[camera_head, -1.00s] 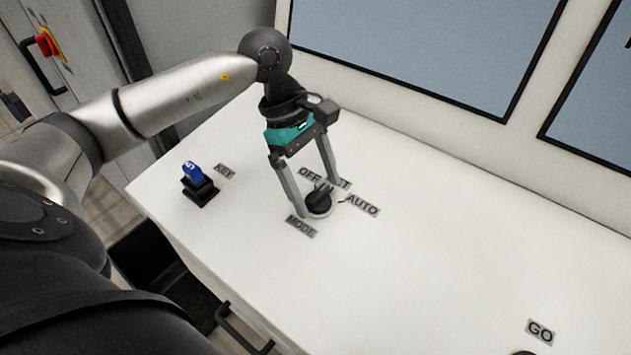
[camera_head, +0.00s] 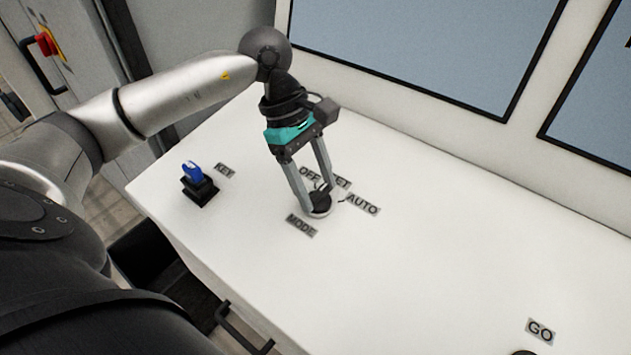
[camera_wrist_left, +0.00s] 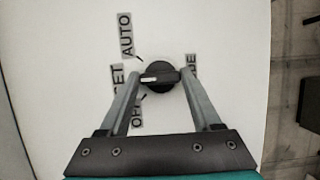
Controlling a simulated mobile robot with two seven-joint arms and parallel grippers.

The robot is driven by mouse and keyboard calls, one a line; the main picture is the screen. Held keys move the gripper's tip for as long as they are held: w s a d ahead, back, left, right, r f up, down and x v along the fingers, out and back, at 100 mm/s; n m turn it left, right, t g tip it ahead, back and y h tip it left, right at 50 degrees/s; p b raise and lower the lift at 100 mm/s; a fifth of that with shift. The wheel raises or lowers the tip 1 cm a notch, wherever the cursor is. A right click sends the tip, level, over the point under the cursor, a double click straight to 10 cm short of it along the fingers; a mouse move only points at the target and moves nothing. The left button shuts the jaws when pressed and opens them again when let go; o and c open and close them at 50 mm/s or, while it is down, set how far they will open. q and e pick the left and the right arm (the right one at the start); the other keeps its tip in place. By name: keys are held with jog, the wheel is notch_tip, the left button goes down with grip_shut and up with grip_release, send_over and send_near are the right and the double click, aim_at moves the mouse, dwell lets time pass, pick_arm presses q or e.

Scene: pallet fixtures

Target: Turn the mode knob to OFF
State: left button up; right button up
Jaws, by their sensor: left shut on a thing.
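The black mode knob (camera_head: 319,203) sits on a pale round base on the white panel. In the left wrist view the knob (camera_wrist_left: 160,77) has a bar handle with a white mark at its left end, pointing toward the SET label (camera_wrist_left: 117,77), which is partly hidden. The OFF label (camera_head: 310,173) lies beside SET; in the wrist view a finger partly covers OFF (camera_wrist_left: 137,114). The AUTO label (camera_head: 362,205) is to the right. My left gripper (camera_head: 319,199) points down and is shut on the knob, one finger at each end of the handle. My right gripper is not in view.
A blue key (camera_head: 193,171) stands in a black socket left of the knob, by the KEY label (camera_head: 225,170). The MODE label (camera_head: 301,225) is in front of the knob. A GO label (camera_head: 540,332) is at the lower right. Windows (camera_head: 430,45) rise behind the panel.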

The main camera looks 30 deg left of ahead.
pick_arm(q)
jog(key=shift+f+n+t+b, duration=0.15)
jog(key=shift+n+t+b, duration=0.25)
jog(key=shift+n+b, duration=0.7)
jog(key=shift+s+n+t+b, duration=0.1)
jog(key=shift+n+t+b, duration=0.4)
jog(key=shift+n+b, duration=0.65)
jog(key=n+t+y+b, duration=0.1)
jog(key=n+b, duration=0.1)
jog(key=n, duration=0.1)
jog(key=shift+s, duration=0.1)
jog(key=shift+n+t+b, duration=0.3)
jog(key=shift+n+b, duration=0.15)
jog(key=shift+n, duration=0.3)
jog(key=o, duration=1.4)
jog(key=shift+r, duration=0.25)
